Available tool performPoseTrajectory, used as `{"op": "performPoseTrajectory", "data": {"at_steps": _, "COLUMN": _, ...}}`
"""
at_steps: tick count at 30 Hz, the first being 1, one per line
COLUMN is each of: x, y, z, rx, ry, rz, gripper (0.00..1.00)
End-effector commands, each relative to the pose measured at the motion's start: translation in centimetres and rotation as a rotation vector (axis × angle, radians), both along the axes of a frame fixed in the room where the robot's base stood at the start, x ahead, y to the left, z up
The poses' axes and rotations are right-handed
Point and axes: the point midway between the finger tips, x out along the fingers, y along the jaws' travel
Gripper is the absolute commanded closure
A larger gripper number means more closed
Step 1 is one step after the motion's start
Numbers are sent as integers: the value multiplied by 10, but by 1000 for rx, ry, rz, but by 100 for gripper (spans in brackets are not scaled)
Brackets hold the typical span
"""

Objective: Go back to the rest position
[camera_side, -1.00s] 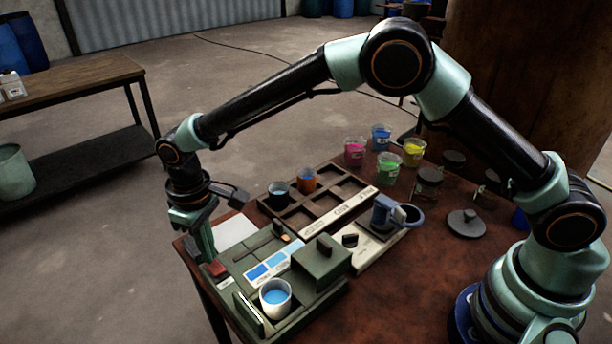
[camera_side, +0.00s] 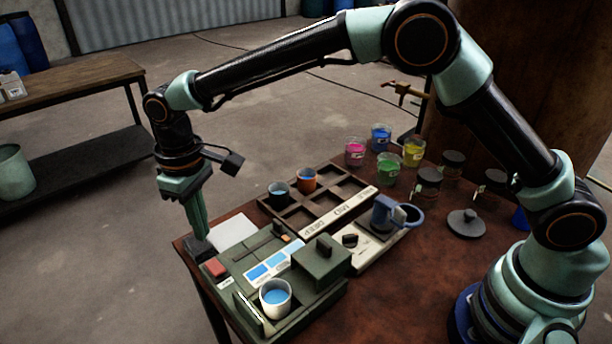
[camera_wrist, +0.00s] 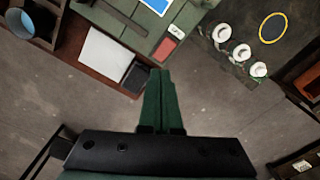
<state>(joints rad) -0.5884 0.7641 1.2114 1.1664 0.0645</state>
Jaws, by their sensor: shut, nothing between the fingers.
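My gripper (camera_side: 198,236) is shut and empty, pointing down at the left corner of the brown table (camera_side: 420,270). In the side view its tips overlap a small dark block (camera_side: 199,247); I cannot tell whether they touch it. In the wrist view the closed fingers (camera_wrist: 160,74) end just right of that block (camera_wrist: 137,77) and below the red pad (camera_wrist: 167,48). The red pad (camera_side: 216,268) lies on the green station's left end. A white cup of blue liquid (camera_side: 275,297) stands on the station.
A white sheet (camera_side: 234,231) lies behind the station. A wooden rack (camera_side: 322,200) holds two cups. Several paint cups, including a green one (camera_side: 389,167), and dark-lidded jars (camera_side: 428,182) stand behind. A blue mug-like piece (camera_side: 385,214) is near the middle. Open floor lies left of the table.

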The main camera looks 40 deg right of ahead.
Motion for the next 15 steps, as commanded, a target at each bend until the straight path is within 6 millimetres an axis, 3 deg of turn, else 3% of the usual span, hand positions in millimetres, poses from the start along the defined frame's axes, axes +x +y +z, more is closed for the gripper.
{"op": "performPoseTrajectory", "data": {"at_steps": 8, "x": 1, "y": -3, "z": 4, "rx": 3, "ry": -4, "rz": -5, "gripper": 100}}
{"op": "performPoseTrajectory", "data": {"at_steps": 11, "x": 3, "y": -16, "z": 18, "rx": 14, "ry": -22, "rz": -26, "gripper": 100}}
{"op": "performPoseTrajectory", "data": {"at_steps": 15, "x": 3, "y": -52, "z": 52, "rx": 40, "ry": -67, "rz": -80, "gripper": 100}}
